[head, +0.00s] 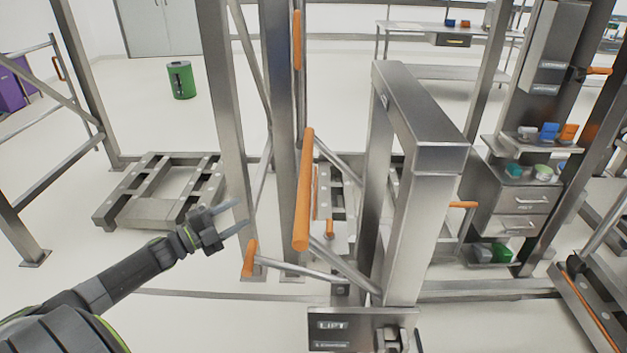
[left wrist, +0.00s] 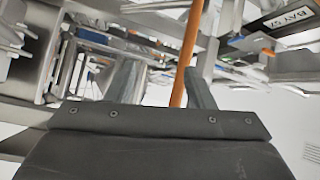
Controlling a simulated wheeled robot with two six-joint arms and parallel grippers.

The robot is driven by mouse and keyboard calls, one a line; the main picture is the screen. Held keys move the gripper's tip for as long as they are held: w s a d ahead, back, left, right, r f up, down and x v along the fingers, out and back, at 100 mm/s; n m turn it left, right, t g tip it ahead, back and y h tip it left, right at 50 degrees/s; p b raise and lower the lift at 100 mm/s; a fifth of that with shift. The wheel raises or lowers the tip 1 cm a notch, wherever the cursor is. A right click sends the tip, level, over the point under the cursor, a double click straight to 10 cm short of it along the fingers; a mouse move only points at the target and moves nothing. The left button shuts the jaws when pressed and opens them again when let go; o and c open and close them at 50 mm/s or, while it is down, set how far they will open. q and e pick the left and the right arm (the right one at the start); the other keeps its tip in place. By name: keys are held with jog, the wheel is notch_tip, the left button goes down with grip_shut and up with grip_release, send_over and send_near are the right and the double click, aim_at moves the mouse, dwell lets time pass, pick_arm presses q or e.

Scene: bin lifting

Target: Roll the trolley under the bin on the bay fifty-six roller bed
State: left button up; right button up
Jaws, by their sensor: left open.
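My left gripper (head: 232,216) is open and empty, its fingers pointing right towards orange-gripped metal bars. A long upright orange grip (head: 304,190) stands right of it, and a short orange grip (head: 250,258) is just below its fingertips. In the left wrist view an orange bar (left wrist: 187,55) shows between and beyond the open fingers (left wrist: 160,88); I cannot tell that it touches them. A low metal frame (head: 335,195) lies behind the bars, partly hidden; I cannot tell whether it is the trolley. No bin on a roller bed is clearly seen. My right gripper is not in view.
A steel post frame (head: 420,120) with a LIFT panel (head: 362,328) stands close in front. Another low metal frame (head: 160,212) is on the floor at left. A green can (head: 181,80) stands farther back. A sign reading BAY 57 (left wrist: 287,20) shows in the wrist view.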

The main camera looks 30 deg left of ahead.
pick_arm(q)
jog(key=d+r+m+g+h, duration=0.2)
jog(key=d+r+m+h, duration=0.25)
jog(key=r, duration=0.25)
jog(key=m, duration=0.1)
send_near(306, 173)
jog(key=w+f, duration=0.2)
jog(key=shift+h, duration=0.35)
jog(key=p+x, duration=0.1)
jog(key=x, duration=0.3)
jog(key=p+x, duration=0.1)
jog(key=x, duration=0.4)
jog(key=shift+w+a+r, duration=0.25)
jog(key=shift+w+d, duration=0.4)
jog(key=shift+w, duration=0.2)
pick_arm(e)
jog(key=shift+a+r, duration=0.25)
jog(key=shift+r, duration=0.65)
pick_arm(q)
jog(key=shift+c, duration=0.2)
grip_shut()
